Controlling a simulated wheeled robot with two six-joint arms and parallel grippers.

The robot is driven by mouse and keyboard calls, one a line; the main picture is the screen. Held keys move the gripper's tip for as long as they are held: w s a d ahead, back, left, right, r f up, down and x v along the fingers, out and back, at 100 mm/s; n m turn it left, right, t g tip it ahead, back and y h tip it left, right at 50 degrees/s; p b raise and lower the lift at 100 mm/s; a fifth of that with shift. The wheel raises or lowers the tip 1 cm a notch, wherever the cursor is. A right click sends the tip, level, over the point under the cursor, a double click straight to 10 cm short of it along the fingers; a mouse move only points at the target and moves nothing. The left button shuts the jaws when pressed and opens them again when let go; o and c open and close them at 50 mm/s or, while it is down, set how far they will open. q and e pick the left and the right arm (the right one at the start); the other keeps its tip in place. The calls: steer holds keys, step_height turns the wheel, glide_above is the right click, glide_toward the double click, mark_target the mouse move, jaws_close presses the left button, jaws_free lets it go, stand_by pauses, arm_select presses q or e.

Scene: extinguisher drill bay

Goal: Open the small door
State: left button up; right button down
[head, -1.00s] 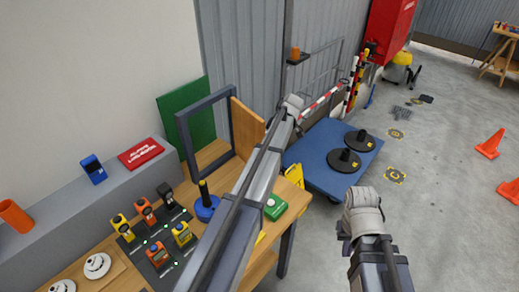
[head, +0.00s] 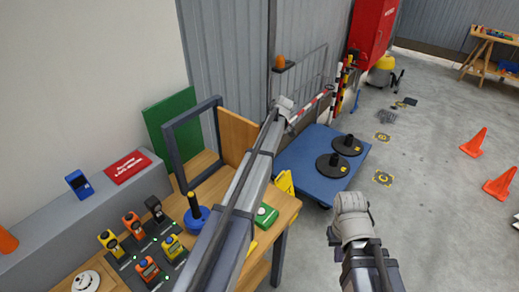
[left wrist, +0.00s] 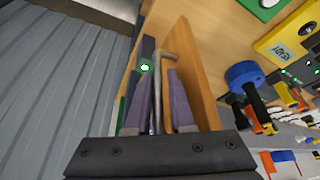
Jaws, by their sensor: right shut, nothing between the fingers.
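The small door is a wooden panel (head: 237,135) on the right side of a dark frame (head: 171,153) on the workbench. It stands swung out from the frame, and the opening is clear to see through. In the left wrist view the door panel (left wrist: 197,65) is edge-on, right of a bent metal handle (left wrist: 160,85). My left gripper (left wrist: 158,75) has its purple fingers apart, with the handle between them. In the head view my left arm hides that gripper. My right gripper (head: 332,237) is shut and empty, mostly hidden by its arm, away from the door.
A green board (head: 168,122) stands behind the frame. The bench holds a blue base with a black handle (head: 195,213), a green box (head: 264,215) and several detectors (head: 148,268). A blue cart (head: 305,171) with black discs stands to the right. Floor beyond is mostly clear, with orange cones (head: 500,183).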

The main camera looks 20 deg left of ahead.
arm_select(q)
steer(key=shift+o, duration=0.4)
steer(key=shift+a, duration=0.1)
steer(key=shift+p+v, duration=0.8)
steer(key=shift+v, duration=0.05)
steer(key=p+v, duration=0.5)
steer(key=v, duration=0.1)
steer(key=shift+p, duration=0.3)
